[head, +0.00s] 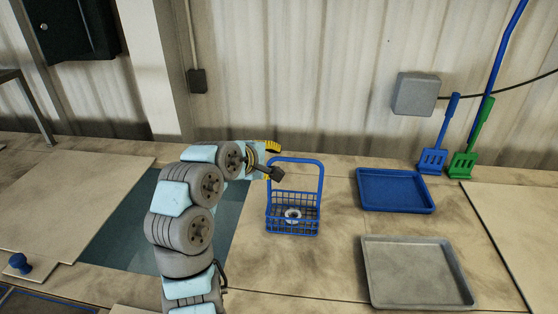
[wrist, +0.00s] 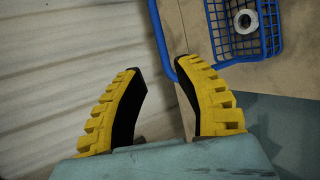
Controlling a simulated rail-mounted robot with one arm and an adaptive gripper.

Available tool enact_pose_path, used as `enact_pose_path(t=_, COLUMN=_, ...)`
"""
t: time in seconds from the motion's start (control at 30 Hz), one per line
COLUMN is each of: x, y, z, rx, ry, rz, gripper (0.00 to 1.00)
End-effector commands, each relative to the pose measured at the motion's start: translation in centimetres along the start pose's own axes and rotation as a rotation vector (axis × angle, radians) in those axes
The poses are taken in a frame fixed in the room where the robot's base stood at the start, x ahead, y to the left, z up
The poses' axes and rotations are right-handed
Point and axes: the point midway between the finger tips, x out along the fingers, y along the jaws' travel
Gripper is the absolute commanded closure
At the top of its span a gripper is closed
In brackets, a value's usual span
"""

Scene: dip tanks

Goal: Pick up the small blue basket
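The small blue wire basket (head: 293,226) stands upright on the bench with its tall arched handle up. A round metal part with a hole (head: 293,215) lies in it. My gripper (head: 275,160) is at the upper left of the handle, fingers spread apart, holding nothing. In the wrist view, my gripper (wrist: 160,68) shows two yellow ribbed fingers with a clear gap. The blue handle (wrist: 160,35) runs down into that gap, nearer the right finger, which hides part of it. The basket's mesh (wrist: 270,40) is at upper right; whether a finger touches the handle I cannot tell.
A blue tray (head: 394,205) and a grey tray (head: 415,300) lie right of the basket. Blue (head: 432,160) and green (head: 462,165) scrapers lean against the back wall. A dark recessed panel (head: 130,228) lies left. Bare bench surrounds the basket's front.

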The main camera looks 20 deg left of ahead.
Motion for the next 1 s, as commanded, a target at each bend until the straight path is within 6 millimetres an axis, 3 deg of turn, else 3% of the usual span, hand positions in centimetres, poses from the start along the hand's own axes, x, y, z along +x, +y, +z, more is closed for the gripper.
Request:
enact_pose_path(t=0.37, x=-0.6, y=0.0, z=0.1, rx=0.001, ry=-0.001, rz=0.001, gripper=0.67)
enact_pose_path(t=0.4, x=-0.6, y=0.0, z=0.1, rx=0.001, ry=-0.001, rz=0.001, gripper=0.58)
enact_pose_path(t=0.43, x=-0.6, y=0.0, z=0.1, rx=0.001, ry=-0.001, rz=0.001, gripper=0.55)
enact_pose_path(t=0.73, x=-0.5, y=0.1, z=0.1, rx=-0.001, ry=0.001, rz=-0.002, gripper=0.55)
enact_pose_path(t=1.0, x=2.3, y=2.6, z=0.2, rx=-0.069, ry=0.053, rz=-0.104, gripper=0.55)
